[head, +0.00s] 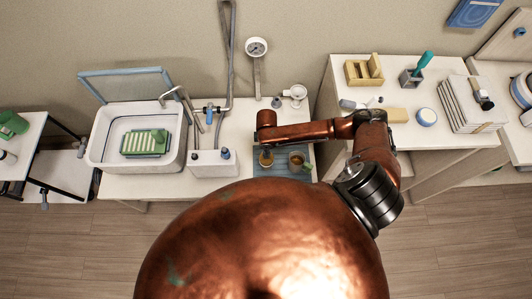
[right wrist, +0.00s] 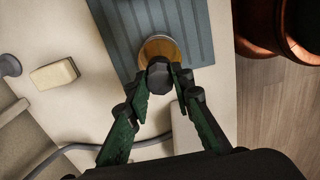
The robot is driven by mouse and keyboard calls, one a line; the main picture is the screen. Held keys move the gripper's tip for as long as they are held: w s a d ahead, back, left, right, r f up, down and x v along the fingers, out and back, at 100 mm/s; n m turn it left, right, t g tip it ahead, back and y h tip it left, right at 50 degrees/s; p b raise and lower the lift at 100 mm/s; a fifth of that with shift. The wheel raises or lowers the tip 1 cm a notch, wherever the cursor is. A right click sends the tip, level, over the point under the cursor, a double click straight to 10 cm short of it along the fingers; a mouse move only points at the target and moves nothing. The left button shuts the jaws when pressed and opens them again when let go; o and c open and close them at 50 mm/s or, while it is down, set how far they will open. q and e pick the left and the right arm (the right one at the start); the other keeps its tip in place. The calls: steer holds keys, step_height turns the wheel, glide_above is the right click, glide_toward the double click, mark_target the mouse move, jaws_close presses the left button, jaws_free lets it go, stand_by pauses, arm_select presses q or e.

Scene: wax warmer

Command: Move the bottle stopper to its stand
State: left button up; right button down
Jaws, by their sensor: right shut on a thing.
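In the right wrist view my right gripper (right wrist: 158,85) is shut on a dark, faceted knob, which I take to be the bottle stopper (right wrist: 158,72). A round amber bottle (right wrist: 160,46) shows just behind the stopper, on a blue-grey ribbed mat (right wrist: 112,22). I cannot tell whether the stopper is seated in the bottle or lifted above it. In the head view the amber bottle (head: 266,160) stands on the mat below the end of my right arm, which hides most of the gripper. I cannot tell which thing is the stopper's stand. My left gripper is not in view.
A mug (head: 297,161) stands right of the bottle on the mat. A white box with taps (head: 213,165) and a sink basin (head: 101,153) lie to the left. A small grey knob (head: 276,102) and white dish (head: 296,92) sit behind. The wrist view shows a cream block (right wrist: 55,74).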

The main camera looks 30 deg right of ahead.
steer(key=shift+r+p, duration=0.4)
steer(key=shift+p, duration=0.05)
stand_by(0.6)
steer(key=shift+r+p, duration=2.8)
steer(key=shift+p, duration=0.25)
